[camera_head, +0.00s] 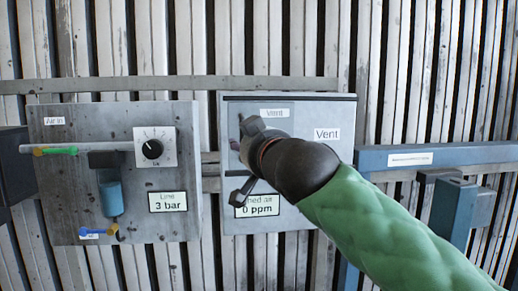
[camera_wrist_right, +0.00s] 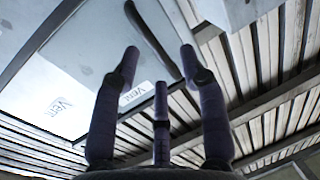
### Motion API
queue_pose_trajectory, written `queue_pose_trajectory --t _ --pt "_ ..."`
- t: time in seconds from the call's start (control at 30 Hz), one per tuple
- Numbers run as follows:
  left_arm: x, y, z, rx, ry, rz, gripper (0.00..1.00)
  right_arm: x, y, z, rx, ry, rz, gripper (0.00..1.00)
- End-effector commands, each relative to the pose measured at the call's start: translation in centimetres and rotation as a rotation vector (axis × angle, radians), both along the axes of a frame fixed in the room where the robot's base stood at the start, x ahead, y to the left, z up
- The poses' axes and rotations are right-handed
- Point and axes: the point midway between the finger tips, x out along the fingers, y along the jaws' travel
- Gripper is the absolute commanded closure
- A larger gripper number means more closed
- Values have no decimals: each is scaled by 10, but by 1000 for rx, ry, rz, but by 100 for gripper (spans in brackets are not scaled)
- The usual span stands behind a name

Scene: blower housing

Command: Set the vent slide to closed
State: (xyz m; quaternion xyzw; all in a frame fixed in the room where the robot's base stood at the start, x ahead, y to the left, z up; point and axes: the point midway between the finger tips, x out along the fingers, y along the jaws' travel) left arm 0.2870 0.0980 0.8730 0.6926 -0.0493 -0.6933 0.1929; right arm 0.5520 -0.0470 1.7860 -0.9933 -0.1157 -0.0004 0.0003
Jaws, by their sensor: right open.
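The grey vent panel (camera_head: 335,160) hangs on the slatted wall, with two "Vent" labels and a dark strip (camera_head: 300,98) along its top edge. My right gripper (camera_head: 248,128) is in front of the panel's left half and hides part of it. In the right wrist view, my right gripper (camera_wrist_right: 160,62) has its three fingers spread, with nothing seen between them. The panel (camera_wrist_right: 80,60) fills the upper left there, and a dark bar (camera_wrist_right: 150,38) runs across it beyond the fingertips. My left gripper is not in view.
A blue frame (camera_head: 440,155) stands at the right. A "0 ppm" sign (camera_head: 257,206) is low on the vent panel.

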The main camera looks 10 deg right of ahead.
Motion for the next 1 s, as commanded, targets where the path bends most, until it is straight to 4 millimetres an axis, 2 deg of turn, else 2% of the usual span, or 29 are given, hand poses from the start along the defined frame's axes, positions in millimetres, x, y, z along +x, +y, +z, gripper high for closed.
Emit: queue_pose_trajectory --t 0.2,0.43,0.6,0.9,1.0 --pt "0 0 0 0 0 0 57 -37 -8 0 -1 -1 2 57" --pt "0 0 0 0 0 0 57 -64 -14 0 -1 -1 2 57" --pt "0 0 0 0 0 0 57 -70 -16 -1 -1 1 1 57" --pt "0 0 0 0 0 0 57 -71 -16 -1 -1 1 1 57" --pt "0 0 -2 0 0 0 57 -65 -11 -11 -12 13 5 57"
